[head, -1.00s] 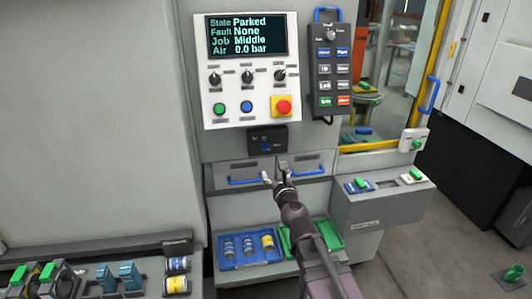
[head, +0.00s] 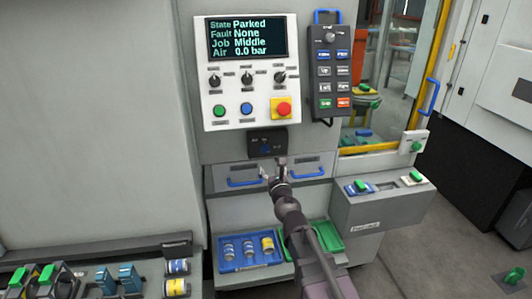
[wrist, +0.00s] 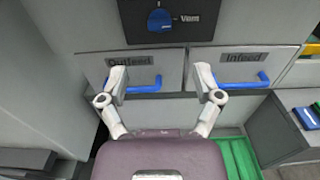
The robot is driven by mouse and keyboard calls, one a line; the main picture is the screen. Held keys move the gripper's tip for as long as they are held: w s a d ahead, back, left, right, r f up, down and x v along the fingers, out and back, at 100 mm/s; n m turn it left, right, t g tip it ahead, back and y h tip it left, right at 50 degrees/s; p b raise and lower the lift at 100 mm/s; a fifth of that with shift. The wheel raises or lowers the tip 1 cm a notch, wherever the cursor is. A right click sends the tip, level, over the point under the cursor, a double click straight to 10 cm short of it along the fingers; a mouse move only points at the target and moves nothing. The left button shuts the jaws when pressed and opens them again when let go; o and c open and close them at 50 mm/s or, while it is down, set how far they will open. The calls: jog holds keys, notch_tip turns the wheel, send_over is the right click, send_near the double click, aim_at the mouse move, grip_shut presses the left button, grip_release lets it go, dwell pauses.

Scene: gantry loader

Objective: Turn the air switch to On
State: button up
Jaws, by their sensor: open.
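The air switch is a dark box (head: 267,143) with a blue knob, mounted under the control panel. In the wrist view its blue knob (wrist: 159,20) is at the top, with the word "Vent" to its right and a mark above it. The display (head: 247,37) shows Air 0.0 bar. My gripper (head: 272,169) is open and empty, just below the switch box and in front of the drawers. In the wrist view my gripper (wrist: 160,78) has its fingers spread, below the knob and apart from it.
Two drawers with blue handles, Outfeed (wrist: 115,65) and Infeed (wrist: 225,62), lie below the switch. A pendant (head: 331,75) hangs to the right of the panel. A blue tray (head: 229,266) with several cylinders and a green tray (head: 330,240) stand below.

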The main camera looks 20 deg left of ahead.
aim_at(266, 152)
jog(key=x, duration=1.1)
jog(key=shift+s, duration=0.1)
jog(key=c, duration=1.1)
